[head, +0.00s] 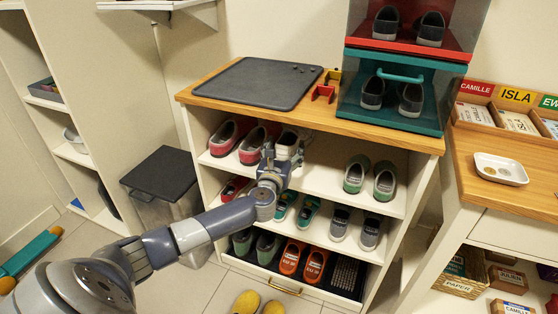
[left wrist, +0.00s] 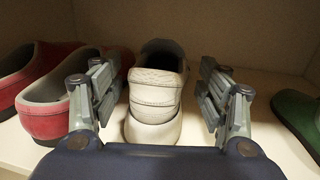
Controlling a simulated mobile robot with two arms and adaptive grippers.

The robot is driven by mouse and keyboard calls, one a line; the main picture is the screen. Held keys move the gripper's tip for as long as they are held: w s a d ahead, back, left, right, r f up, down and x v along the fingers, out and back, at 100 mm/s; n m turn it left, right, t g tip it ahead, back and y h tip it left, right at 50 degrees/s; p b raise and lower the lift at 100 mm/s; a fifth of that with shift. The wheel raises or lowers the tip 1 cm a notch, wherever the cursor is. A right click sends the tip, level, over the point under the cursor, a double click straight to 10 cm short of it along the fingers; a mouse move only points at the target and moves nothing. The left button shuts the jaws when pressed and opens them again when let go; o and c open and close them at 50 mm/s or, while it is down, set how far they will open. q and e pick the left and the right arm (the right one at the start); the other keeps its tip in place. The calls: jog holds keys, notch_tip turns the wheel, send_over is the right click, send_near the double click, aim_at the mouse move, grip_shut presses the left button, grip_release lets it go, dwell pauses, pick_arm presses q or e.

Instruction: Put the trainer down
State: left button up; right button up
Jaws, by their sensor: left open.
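A white trainer (head: 287,143) stands on the top shelf (head: 321,180) of the cubby, partly hidden behind my left gripper in the head view. In the left wrist view the trainer (left wrist: 157,92) stands upright with its heel towards me. My left gripper (head: 283,158) is at the shelf's front. Its fingers (left wrist: 160,100) are open, one on each side of the trainer's heel, with a gap visible on the right side. On the left the gap is narrow, and I cannot tell whether that finger touches. My right gripper is not in view.
Red clogs (head: 252,146) stand close to the left of the trainer. Green-grey clogs (head: 384,181) stand farther right, with free shelf between. More shoes fill the lower shelves. The cubby's wooden top (head: 318,112) carries a dark mat (head: 259,83) and clear shoe boxes (head: 388,98).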

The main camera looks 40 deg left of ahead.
pick_arm(q)
jog(key=v, duration=0.3)
jog(key=shift+s+d+r+p, duration=0.1)
jog(key=shift+s+p, duration=0.2)
jog(key=shift+p, duration=0.05)
jog(key=s+d+r+m+t+h, duration=0.1)
jog(key=s+d+m+h, duration=0.35)
jog(key=d+m, duration=0.4)
jog(key=s+d+r+m+t+h, duration=0.15)
jog(key=s+d+m+h, duration=0.35)
jog(key=d, duration=0.6)
jog(key=s+d+f+m+g+h, duration=0.3)
jog(key=d+m, duration=0.3)
jog(key=m, duration=0.1)
jog(key=s+d+f+m+g+h, duration=0.2)
jog(key=s+d+m+h, duration=0.15)
jog(key=d+m, duration=0.35)
jog(key=s+f+m+g, duration=0.4)
jog(key=s+f+m, duration=0.1)
jog(key=f+m, duration=0.2)
jog(key=s+a+f+m+g+y, duration=0.7)
jog(key=s+a+f+y, duration=0.2)
jog(key=s, duration=0.5)
notch_tip(320, 180, down, 3)
jog(key=shift+s+a+m+p, duration=0.35)
jog(key=shift+s+a+p, duration=0.1)
jog(key=shift+a, duration=0.65)
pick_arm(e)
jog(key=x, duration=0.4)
